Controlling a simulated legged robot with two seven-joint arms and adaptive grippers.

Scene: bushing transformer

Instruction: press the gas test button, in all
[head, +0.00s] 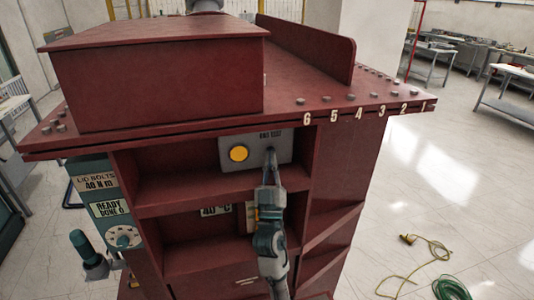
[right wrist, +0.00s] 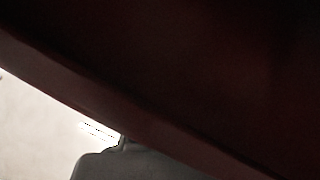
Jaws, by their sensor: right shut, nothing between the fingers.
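The grey gas test panel (head: 227,158) is set in the upper recess of the dark red transformer (head: 156,90). A round yellow lamp or button (head: 239,153) shows on its left part, and a small label reading GAS TEST (head: 270,134) is at its top right. My right gripper (head: 270,154) is shut and empty, with its tips in front of the panel's right part, below the label. It hides whatever is there, and I cannot tell whether the tips touch. The right wrist view shows mostly a dark red surface (right wrist: 200,70) very close.
Shelves of the red cabinet lie below the panel, with a 40 °C label (head: 215,211) partly hidden by my right arm. The numbered top rim (head: 372,113) overhangs the recess. At left are a teal dial box (head: 123,237) and a teal tool (head: 88,252).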

